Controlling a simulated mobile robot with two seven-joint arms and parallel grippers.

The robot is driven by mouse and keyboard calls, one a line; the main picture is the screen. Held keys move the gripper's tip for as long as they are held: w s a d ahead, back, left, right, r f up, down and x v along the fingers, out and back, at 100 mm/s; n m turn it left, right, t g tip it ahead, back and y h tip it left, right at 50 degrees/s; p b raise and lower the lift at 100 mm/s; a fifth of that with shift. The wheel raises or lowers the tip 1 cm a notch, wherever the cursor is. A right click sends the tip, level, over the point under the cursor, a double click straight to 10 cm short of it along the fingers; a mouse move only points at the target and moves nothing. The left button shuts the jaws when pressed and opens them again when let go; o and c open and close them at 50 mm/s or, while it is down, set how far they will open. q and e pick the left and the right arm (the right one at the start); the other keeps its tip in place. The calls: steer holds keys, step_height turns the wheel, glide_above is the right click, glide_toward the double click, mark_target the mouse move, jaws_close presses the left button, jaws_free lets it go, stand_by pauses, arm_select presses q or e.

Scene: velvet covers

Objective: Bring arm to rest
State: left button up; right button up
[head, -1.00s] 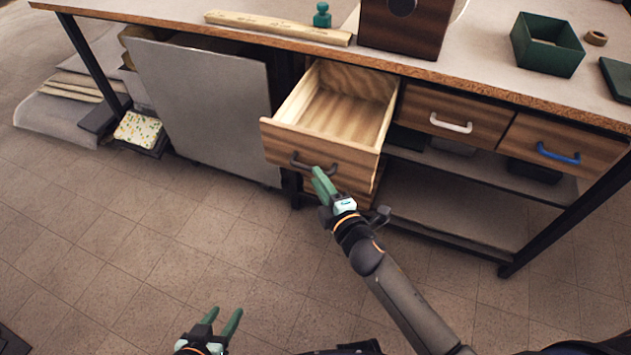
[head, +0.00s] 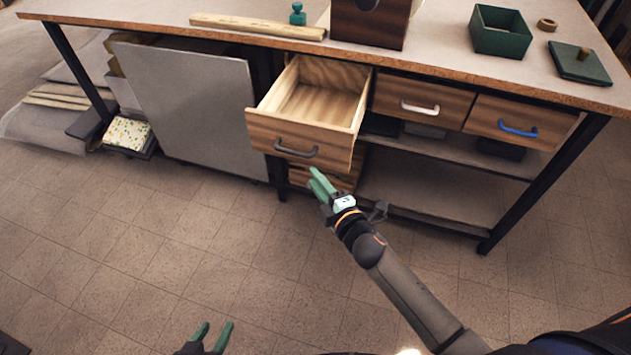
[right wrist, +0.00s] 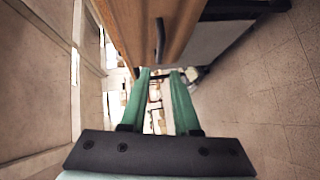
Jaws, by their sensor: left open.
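My right gripper (head: 317,178) is open and empty, just in front of and below the pulled-out wooden drawer (head: 300,134) in the head view. Its two green fingers (right wrist: 163,74) stand apart in the right wrist view, with nothing between them. The drawer's dark handle (head: 296,151) is close beyond the fingertips, apart from them; it also shows in the right wrist view (right wrist: 160,40). The drawer's visible inside is empty. My left gripper (head: 211,333) is open and empty above the floor at the bottom of the head view.
The workbench (head: 440,58) carries a green box (head: 500,38), its lid (head: 580,64), a tape roll (head: 547,24), a wooden box (head: 368,25) and a plank (head: 258,27). Closed drawers with white (head: 420,107) and blue (head: 518,130) handles sit to the right. The floor in front is clear.

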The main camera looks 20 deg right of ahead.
arm_select(q)
steer(key=shift+w+r, duration=0.1)
steer(key=shift+w, duration=0.1)
stand_by(0.3)
step_height(320, 180, up, 8)
steer(key=s+a+p, duration=0.1)
steer(key=a+p, duration=0.2)
steer(key=p, duration=0.7)
steer(key=shift+s+n+y, duration=0.25)
steer(key=shift+n+y, duration=0.05)
steer(key=shift+y, duration=0.1)
arm_select(e)
steer(key=s+d+f+m+g, duration=0.1)
steer(key=s+m+g, duration=0.1)
steer(key=s+m, duration=0.3)
steer(key=s+d+m+g, duration=0.1)
steer(key=s+m+g, duration=0.1)
steer(key=s+m, duration=0.4)
steer(key=s+f+m+g+h, duration=0.1)
steer(key=s+m, duration=0.4)
steer(key=s, duration=0.8)
steer(key=shift+d+f+m+g, duration=0.35)
steer(key=shift+d+m+g, duration=0.05)
steer(key=shift+g, duration=0.4)
arm_select(q)
steer(key=shift+w+d, duration=0.1)
steer(key=shift+d, duration=0.05)
arm_select(e)
steer(key=shift+s, duration=0.1)
